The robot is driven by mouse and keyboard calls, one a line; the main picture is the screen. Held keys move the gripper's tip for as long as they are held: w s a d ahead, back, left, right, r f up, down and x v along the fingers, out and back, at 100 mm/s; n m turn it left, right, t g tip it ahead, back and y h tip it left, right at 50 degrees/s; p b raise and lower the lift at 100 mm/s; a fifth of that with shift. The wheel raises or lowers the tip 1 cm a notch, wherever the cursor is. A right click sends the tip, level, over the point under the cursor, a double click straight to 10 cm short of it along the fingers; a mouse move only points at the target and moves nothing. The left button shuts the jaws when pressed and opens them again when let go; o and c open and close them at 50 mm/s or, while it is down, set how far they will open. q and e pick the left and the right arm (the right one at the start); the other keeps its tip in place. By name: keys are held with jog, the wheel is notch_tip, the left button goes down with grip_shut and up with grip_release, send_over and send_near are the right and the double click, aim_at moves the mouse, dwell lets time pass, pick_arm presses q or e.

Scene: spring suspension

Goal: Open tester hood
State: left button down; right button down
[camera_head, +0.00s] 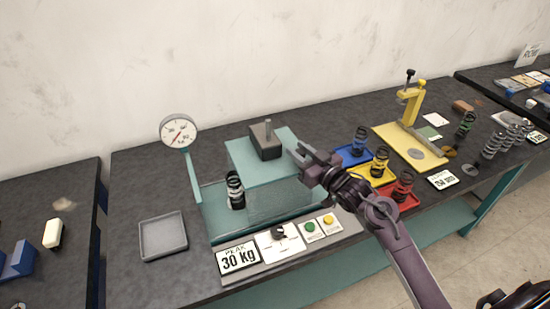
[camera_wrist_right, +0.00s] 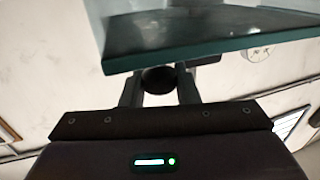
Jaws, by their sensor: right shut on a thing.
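The tester hood (camera_head: 265,172) is a pale teal see-through box on the teal tester base (camera_head: 215,222), with a dark block and short rod (camera_head: 266,138) at its top. A dark coil spring (camera_head: 235,190) stands at the hood's left side. My right gripper (camera_head: 305,163) reaches the hood's right side. In the right wrist view the gripper (camera_wrist_right: 158,82) is shut on a round black knob (camera_wrist_right: 158,79), just below the edge of a teal panel of the hood (camera_wrist_right: 210,45). In the head view the knob is hidden by the fingers. My left gripper is out of view.
A gauge (camera_head: 179,132) stands at left behind an empty grey tray (camera_head: 163,236). A control panel (camera_head: 285,242) and a 30 kg sign (camera_head: 238,258) lie in front. Blue, yellow and red trays (camera_head: 403,198) with springs and a yellow press (camera_head: 412,105) stand at right.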

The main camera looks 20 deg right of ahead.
jog(key=d, duration=0.8)
jog(key=shift+w+d+b, duration=0.15)
jog(key=shift+d+b, duration=0.2)
jog(key=shift+d, duration=0.05)
jog(key=c, duration=1.1)
grip_release()
jog(key=b+v, duration=0.2)
jog(key=v, duration=0.5)
jog(key=shift+s, duration=0.4)
jog(key=shift+d, duration=0.1)
